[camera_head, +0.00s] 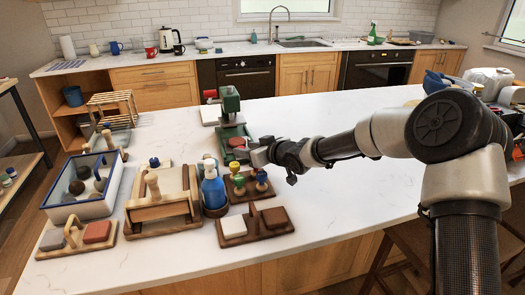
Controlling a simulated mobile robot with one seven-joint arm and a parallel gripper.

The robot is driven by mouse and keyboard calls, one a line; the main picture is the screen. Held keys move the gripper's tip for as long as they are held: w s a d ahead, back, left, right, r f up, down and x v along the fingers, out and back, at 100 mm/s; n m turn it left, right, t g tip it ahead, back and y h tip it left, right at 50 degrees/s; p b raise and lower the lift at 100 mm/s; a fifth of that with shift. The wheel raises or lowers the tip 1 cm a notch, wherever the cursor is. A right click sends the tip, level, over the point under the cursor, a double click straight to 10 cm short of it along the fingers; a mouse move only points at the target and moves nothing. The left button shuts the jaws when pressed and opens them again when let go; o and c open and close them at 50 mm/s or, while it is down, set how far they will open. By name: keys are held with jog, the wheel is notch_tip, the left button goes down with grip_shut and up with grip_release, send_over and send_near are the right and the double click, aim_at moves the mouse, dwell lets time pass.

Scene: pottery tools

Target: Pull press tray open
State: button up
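A green press (230,101) stands on the white counter near the middle, with a red part at its upper left. Its green tray (229,131) extends from the front of the press toward the camera. A reddish round piece (237,142) sits at the tray's near part. My gripper (257,153) reaches in from the right and is at the right side of the tray's near end. The fingertips are small here, and I cannot tell whether they touch the tray or are open or shut.
A wooden holder with coloured knobs (237,189), a blue spray bottle (213,187) and a wooden block tray (256,231) stand close in front of the gripper. A wooden box (161,212) and blue-rimmed bin (85,204) stand left.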

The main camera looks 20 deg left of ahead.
jog(key=p+v, duration=0.3)
jog(key=v, duration=1.3)
jog(key=shift+r, duration=0.15)
jog(key=shift+s+d, duration=0.1)
